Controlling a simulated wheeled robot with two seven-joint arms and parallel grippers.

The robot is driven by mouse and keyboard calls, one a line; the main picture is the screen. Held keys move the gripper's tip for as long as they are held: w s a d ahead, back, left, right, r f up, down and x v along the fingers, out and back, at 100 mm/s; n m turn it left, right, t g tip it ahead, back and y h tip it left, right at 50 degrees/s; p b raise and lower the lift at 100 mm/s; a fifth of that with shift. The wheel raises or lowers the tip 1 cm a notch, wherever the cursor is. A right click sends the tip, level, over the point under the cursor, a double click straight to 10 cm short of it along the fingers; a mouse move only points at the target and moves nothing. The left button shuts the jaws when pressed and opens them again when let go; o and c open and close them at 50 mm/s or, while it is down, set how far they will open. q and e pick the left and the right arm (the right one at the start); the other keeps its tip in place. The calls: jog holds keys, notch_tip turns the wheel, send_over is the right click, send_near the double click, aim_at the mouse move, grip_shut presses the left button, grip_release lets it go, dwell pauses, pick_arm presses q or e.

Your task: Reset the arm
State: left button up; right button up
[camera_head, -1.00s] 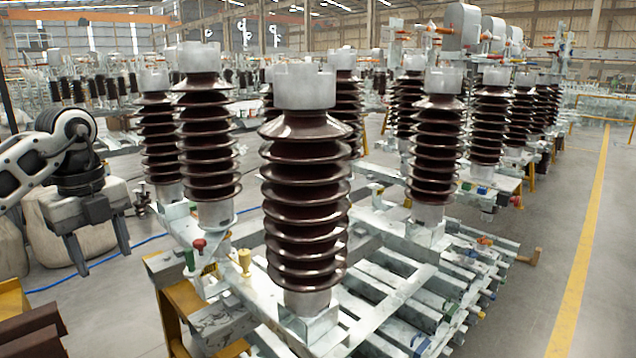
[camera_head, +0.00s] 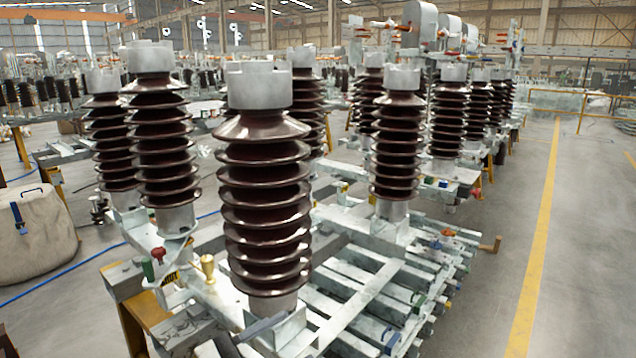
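Neither of my grippers can be made out in the head view. The task's arm is not clearly in sight either. A brown ribbed insulator (camera_head: 263,190) with a grey metal cap stands upright on the steel frame (camera_head: 350,310) in front of me. A small dark grey wedge shape (camera_head: 264,325) shows by its foot; I cannot tell what it belongs to.
More insulators (camera_head: 163,135) (camera_head: 397,150) stand upright on the frame. A yellow knob (camera_head: 208,268) and a red knob (camera_head: 158,254) stick up at its left corner. A pale sack (camera_head: 35,235) lies at the left. The floor beside the yellow line (camera_head: 540,230) is clear.

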pick_arm(q)
jog(key=s+a+f+n+t+y, duration=0.2)
jog(key=a+f+n+t+y, duration=0.15)
jog(key=f+n+y, duration=0.35)
jog(key=s+a+f+n+t+y, duration=0.2)
jog(key=s+a+f+n+y, duration=0.15)
jog(key=f+n+y, duration=0.35)
jog(key=s+a+f+n+g+y, duration=0.1)
jog(key=s+a+f+n+g, duration=0.1)
jog(key=s+f+g, duration=0.3)
jog(key=s+f+n, duration=0.1)
jog(key=s+f, duration=0.3)
jog(key=shift+s+a+n+y, duration=0.25)
jog(key=shift+n+y, duration=0.05)
jog(key=shift+f, duration=0.1)
dwell(1.1)
